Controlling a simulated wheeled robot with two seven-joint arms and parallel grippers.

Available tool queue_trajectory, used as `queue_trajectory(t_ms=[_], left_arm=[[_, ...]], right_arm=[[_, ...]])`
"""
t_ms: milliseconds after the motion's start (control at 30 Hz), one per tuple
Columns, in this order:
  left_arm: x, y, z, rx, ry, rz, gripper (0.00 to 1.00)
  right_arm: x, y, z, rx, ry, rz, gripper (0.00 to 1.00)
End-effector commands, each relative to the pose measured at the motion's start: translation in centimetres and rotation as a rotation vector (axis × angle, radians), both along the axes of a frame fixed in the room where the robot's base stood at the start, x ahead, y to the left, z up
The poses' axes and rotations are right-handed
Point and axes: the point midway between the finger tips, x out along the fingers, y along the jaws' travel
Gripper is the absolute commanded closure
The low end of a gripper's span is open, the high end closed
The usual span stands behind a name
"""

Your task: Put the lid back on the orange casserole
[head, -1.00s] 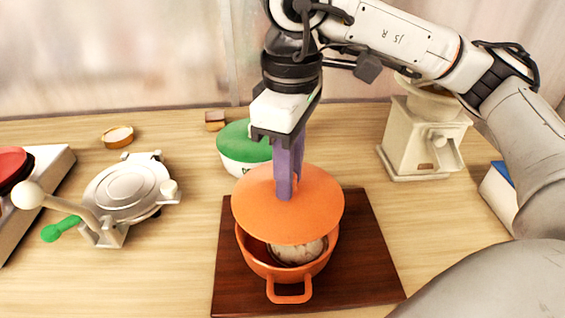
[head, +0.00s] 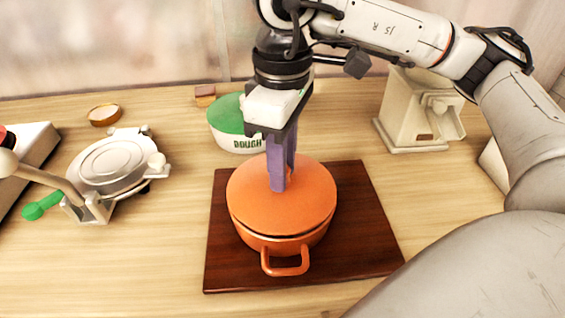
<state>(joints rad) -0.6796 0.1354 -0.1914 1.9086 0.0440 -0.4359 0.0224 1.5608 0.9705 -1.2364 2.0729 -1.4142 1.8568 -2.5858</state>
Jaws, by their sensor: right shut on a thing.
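The orange casserole (head: 282,244) stands on a dark wooden board (head: 365,225), with one loop handle facing the front. Its orange lid (head: 305,208) lies over the pot's opening and looks nearly level, with a thin dark line between lid and rim at the front. I cannot tell whether it is fully seated. My right gripper (head: 279,182) points down at the lid's centre, its purple fingers shut on the lid's grip, which they hide. The pot's inside is covered. My left gripper is not in view.
A green-lidded dough tub (head: 230,125) stands just behind the casserole. A silver press (head: 120,165) with a long lever is at the left. A cream grinder (head: 415,115) stands at the back right. The table in front of the press is clear.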

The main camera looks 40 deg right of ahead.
Motion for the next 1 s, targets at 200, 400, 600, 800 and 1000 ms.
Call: queue_trajectory(t_ms=[200,400,600,800,1000], left_arm=[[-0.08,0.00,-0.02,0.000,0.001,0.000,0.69],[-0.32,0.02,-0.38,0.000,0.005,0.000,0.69],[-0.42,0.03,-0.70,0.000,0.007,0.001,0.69],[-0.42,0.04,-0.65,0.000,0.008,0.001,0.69],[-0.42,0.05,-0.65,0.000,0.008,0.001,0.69]], right_arm=[[0.01,0.02,0.03,0.001,-0.001,0.000,1.00],[-0.01,0.02,-0.01,0.001,-0.001,0.001,1.00],[-0.05,0.03,0.08,0.001,0.000,0.001,1.00],[-0.06,0.01,0.15,0.001,-0.001,0.000,1.00],[-0.06,0.00,0.14,0.001,-0.001,0.000,1.00]])
